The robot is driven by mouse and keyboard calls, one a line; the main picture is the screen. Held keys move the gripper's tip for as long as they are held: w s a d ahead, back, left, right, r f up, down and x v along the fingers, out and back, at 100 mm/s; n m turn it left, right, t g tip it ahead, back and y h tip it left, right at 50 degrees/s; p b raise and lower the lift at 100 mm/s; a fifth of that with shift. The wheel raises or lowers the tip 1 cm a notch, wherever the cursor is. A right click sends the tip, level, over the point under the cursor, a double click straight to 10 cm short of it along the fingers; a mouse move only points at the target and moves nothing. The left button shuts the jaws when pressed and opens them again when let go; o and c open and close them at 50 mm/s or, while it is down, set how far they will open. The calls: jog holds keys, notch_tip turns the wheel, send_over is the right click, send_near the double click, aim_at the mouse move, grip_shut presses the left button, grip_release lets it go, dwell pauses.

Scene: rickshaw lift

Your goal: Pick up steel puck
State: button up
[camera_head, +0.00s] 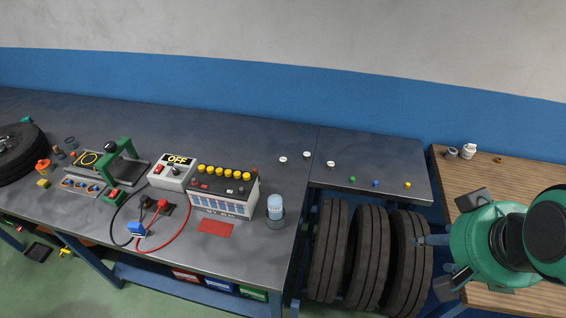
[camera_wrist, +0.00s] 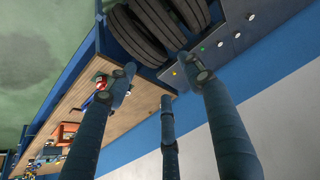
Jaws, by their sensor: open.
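I cannot tell for sure which piece is the steel puck. A small grey round piece (camera_head: 451,153) sits at the far left corner of the wooden table, beside a white jar (camera_head: 469,151). Several small pale round pieces with dark centres, one of them here (camera_head: 283,160), lie on the dark metal bench. My gripper (camera_head: 445,240) is at the right, in front of the tyres and the wooden table's left edge, away from these pieces. In the wrist view my gripper (camera_wrist: 165,85) has its fingers spread, with nothing between them.
Several tyres (camera_head: 327,250) stand under the bench. Small green (camera_head: 352,180), blue (camera_head: 375,183) and yellow (camera_head: 407,185) pieces lie on its right part. A battery (camera_head: 222,190) and a bottle (camera_head: 275,207) stand further left. The wooden table (camera_head: 540,180) has bare room behind my arm.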

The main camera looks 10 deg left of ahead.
jog(key=w+a+r+g, duration=0.1)
jog(key=w+a+r, duration=0.2)
jog(key=w, duration=0.6)
jog(key=w+a+r, duration=0.2)
jog(key=w+a, duration=0.1)
jog(key=w, duration=0.6)
jog(key=w+a+f+g+b, duration=0.1)
jog(key=w+a+f, duration=0.1)
jog(key=w+a, duration=0.5)
jog(key=w+a+f+b, duration=0.1)
jog(key=w+a, duration=0.1)
jog(key=w, duration=0.8)
jog(key=w+a+f+g, duration=0.1)
jog(key=w+a+f, duration=1.1)
jog(key=w+a, duration=0.25)
jog(key=w+a+f, duration=0.3)
jog(key=a+f, duration=0.3)
jog(key=f, duration=0.3)
jog(key=w+a+f+g+b, duration=0.1)
jog(key=w+a+f, duration=0.3)
jog(key=a+f, duration=0.3)
notch_tip(320, 180, down, 2)
jog(key=shift+w+a+f, duration=0.1)
jog(key=shift+w+a, duration=0.15)
jog(key=shift+f, duration=0.1)
